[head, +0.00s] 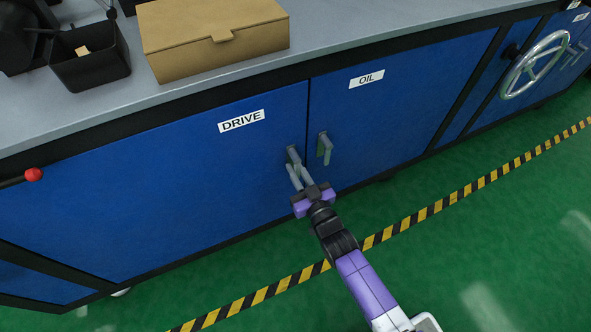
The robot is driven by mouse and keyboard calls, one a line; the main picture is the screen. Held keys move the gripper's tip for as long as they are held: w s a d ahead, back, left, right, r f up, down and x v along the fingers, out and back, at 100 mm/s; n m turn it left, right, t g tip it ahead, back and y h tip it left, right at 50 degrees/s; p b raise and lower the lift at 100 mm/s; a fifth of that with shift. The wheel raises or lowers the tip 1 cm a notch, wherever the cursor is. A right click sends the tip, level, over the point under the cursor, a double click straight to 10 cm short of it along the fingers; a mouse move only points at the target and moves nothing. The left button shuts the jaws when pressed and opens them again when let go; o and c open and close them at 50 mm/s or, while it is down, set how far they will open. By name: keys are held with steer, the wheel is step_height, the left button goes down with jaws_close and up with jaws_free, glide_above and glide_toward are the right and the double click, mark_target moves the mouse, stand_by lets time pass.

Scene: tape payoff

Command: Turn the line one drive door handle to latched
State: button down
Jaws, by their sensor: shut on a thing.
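The blue drive door (190,185), labelled DRIVE, is the left of two doors on the front of the machine cabinet, and looks closed against its frame. Its grey handle (292,155) sits near the door's right edge. My gripper (298,174) reaches up from below and is shut on this handle. The fingers hide the handle's lower part, so its exact angle is hard to tell.
The oil door (400,115) with its own grey handle (325,148) is close on the right. A silver handwheel (534,65) is at far right, and a red-knobbed lever (33,174) at far left. A cardboard box (215,40) lies on top. Striped tape (440,203) crosses clear green floor.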

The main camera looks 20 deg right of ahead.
steer(key=shift+w+d+r, duration=0.2)
steer(key=shift+d+r, duration=0.1)
steer(key=shift+r, duration=0.15)
steer(key=c, duration=1.5)
jaws_free()
steer(key=shift+o, duration=0.5)
steer(key=shift+s+a+f, duration=0.1)
steer(key=shift+a+f, duration=0.05)
steer(key=shift+f, duration=0.05)
steer(key=s+p, duration=0.1)
steer(key=s, duration=0.6)
steer(key=shift+s+p, duration=0.3)
steer(key=shift+s, duration=0.1)
steer(key=s+r+g, duration=0.1)
steer(key=s+r, duration=0.6)
steer(key=s, duration=0.3)
steer(key=s+r+g, duration=0.1)
steer(key=s+r, duration=0.5)
steer(key=s, duration=0.5)
steer(key=s+r+g, duration=0.1)
steer(key=s+r, duration=0.6)
steer(key=s, duration=0.3)
step_height(320, 180, up, 19)
steer(key=p, duration=1.9)
steer(key=shift+s+a+p, duration=0.35)
steer(key=shift+s+a, duration=0.05)
steer(key=shift+a, duration=0.05)
